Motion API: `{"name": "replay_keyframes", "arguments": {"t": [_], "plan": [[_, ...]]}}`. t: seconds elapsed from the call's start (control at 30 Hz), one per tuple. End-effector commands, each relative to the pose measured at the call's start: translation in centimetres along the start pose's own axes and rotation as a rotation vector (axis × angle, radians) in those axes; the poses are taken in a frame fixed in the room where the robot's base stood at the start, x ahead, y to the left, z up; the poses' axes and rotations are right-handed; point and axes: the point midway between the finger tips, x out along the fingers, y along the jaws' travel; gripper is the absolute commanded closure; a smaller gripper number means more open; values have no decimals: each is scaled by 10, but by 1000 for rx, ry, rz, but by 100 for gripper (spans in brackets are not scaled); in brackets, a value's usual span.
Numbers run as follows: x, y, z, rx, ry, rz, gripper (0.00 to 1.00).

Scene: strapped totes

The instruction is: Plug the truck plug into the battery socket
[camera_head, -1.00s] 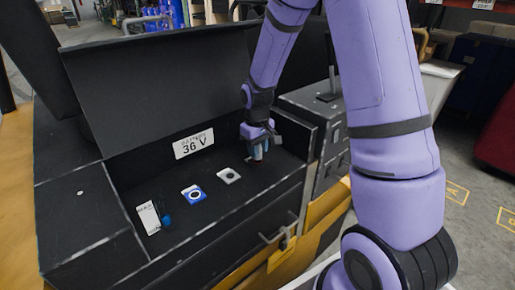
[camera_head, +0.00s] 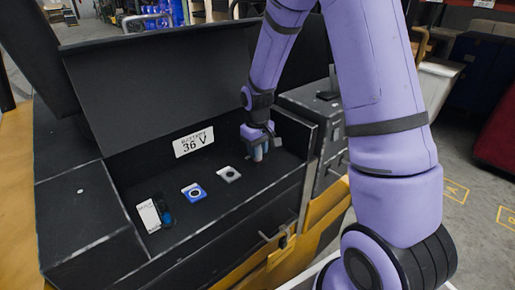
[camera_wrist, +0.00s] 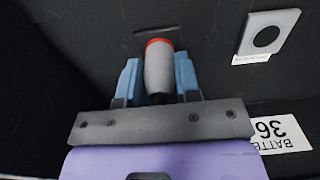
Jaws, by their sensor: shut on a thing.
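My gripper (camera_wrist: 158,82) is shut on the truck plug (camera_wrist: 159,70), a grey rounded body with a red ring at its far end. In the head view my gripper (camera_head: 260,150) is low over the right end of the battery tray (camera_head: 212,222). A dark square plate (camera_wrist: 143,42) lies at the plug's red end; I cannot tell whether the plug touches or enters it. A grey plate socket with a dark round hole (camera_head: 229,175) is left of the gripper, and it shows in the wrist view (camera_wrist: 286,22).
A "BATTERY 36 V" label (camera_head: 194,142) is on the back wall beneath the raised lid (camera_head: 180,85). A white card (camera_head: 148,215) and a small blue item (camera_head: 167,218) are at the tray's left end. A dark box (camera_head: 318,115) stands close on the right.

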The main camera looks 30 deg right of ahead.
Motion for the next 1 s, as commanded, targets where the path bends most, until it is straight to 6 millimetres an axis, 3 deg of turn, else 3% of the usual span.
{"name": "replay_keyframes", "arguments": {"t": [0.03, 0.07, 0.17, 0.57, 1.0], "plan": [[1, 0, 0, 0, 0, 0, 100], [1, 0, 0, 0, 0, 0, 62], [1, 0, 0, 0, 0, 0, 40], [-7, 0, 0, 0, 0, 0, 40], [-82, 0, -1, 0, 4, 1, 40]]}}
